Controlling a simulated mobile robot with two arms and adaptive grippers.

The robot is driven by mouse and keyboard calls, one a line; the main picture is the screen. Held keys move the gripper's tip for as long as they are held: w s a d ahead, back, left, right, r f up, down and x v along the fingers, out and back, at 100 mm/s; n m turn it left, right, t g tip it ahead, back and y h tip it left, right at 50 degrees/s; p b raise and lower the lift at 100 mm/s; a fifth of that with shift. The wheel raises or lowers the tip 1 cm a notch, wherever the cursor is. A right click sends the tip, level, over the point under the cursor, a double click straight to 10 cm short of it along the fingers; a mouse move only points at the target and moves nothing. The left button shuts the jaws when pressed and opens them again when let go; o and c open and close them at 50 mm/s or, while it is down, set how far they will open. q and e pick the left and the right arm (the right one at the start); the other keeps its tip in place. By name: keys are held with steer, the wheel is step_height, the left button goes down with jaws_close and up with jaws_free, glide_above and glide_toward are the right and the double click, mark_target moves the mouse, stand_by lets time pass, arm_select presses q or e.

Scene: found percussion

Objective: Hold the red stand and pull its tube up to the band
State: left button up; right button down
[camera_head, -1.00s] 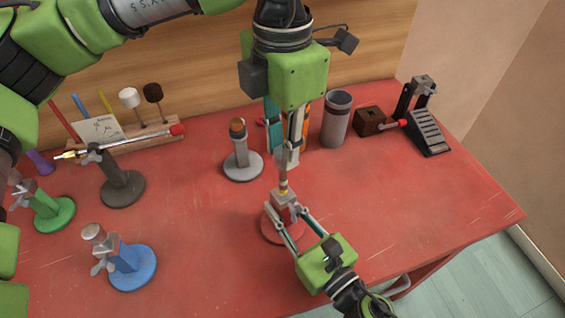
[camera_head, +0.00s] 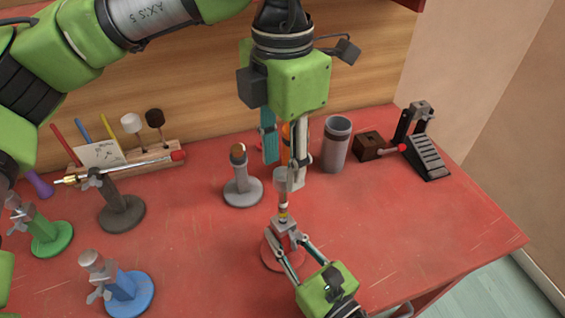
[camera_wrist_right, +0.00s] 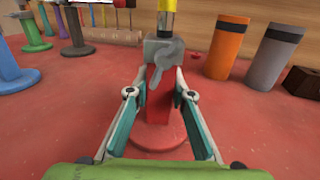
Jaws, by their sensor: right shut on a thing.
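The red stand (camera_wrist_right: 160,95) is upright on the table, with a grey clamp (camera_wrist_right: 163,50) at its top. Its tube (camera_head: 284,200) stands upright out of the clamp. My right gripper (camera_wrist_right: 160,90) is shut on the stand's red post, below the clamp. My left gripper (camera_head: 284,172) points down over the tube, its fingers apart at the tube's grey top (camera_head: 289,181). The wrist view cuts off the tube's upper part.
A grey stand (camera_head: 242,190) is close left of the left gripper; blue (camera_head: 130,292), green (camera_head: 52,238) and dark (camera_head: 122,214) stands are farther left. A grey cylinder (camera_head: 336,146), an orange cylinder (camera_wrist_right: 227,48) and a pedal (camera_head: 427,155) are behind right.

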arm_select(q)
step_height(320, 180, up, 11)
steer(key=shift+f, duration=0.15)
stand_by(0.4)
arm_select(e)
steer(key=c, duration=1.7)
jaws_free()
